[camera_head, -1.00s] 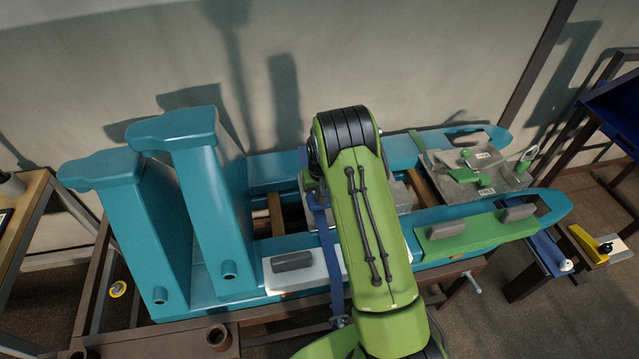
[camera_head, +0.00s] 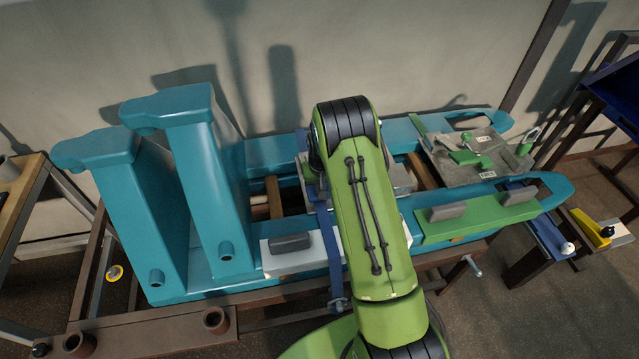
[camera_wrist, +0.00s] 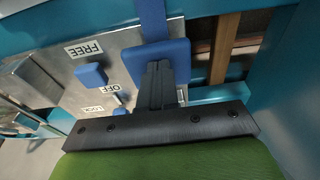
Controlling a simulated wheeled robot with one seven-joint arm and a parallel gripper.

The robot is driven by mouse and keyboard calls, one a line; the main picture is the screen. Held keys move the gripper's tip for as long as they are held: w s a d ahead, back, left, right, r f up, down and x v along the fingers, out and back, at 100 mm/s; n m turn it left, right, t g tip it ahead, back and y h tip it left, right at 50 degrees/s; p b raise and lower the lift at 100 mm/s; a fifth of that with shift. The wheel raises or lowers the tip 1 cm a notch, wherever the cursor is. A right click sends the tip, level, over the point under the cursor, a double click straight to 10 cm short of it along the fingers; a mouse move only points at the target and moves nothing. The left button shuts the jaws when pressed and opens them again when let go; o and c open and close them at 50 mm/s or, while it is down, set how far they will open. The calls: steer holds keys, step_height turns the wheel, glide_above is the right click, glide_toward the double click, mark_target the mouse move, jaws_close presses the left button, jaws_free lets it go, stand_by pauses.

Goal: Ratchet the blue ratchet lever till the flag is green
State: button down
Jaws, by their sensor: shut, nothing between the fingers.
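My gripper (camera_wrist: 160,68) is shut with nothing between its fingers. In the wrist view its dark fingertips lie over a blue block (camera_wrist: 133,64), close to it or touching; I cannot tell which. A blue strap (camera_wrist: 152,18) runs from the block to the top edge. Left of it, a grey plate (camera_wrist: 77,95) carries a smaller blue knob (camera_wrist: 91,76) and labels reading FREE, OFF and LOCK. I cannot tell which blue part is the ratchet lever. In the head view my arm hides the gripper and much of the mechanism; a blue strap (camera_head: 331,262) hangs beside it. No flag is clearly visible.
Two teal uprights (camera_head: 185,160) stand left on a teal fork frame (camera_head: 545,185). A white plate (camera_head: 290,258) and a green plate (camera_head: 470,225) lie along its front rail. A grey panel with green parts (camera_head: 475,155) is at right. A wall is behind.

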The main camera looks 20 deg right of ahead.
steer(key=shift+s+a+f+b, duration=0.1)
steer(key=shift+s+f+b, duration=0.15)
steer(key=shift+f+b, duration=0.7)
steer(key=shift+s+f+b, duration=0.2)
steer(key=shift+f+b, duration=0.25)
steer(key=shift+f, duration=0.85)
steer(key=shift+r+p, duration=0.3)
steer(key=shift+r, duration=0.05)
steer(key=r+p, duration=0.2)
steer(key=r, duration=0.1)
steer(key=shift+s+r, duration=0.2)
steer(key=shift+r, duration=0.1)
steer(key=s+a+r+p, duration=0.1)
steer(key=s+r, duration=0.5)
steer(key=r, duration=0.2)
steer(key=shift+a+p, duration=0.15)
steer(key=shift+p, duration=0.2)
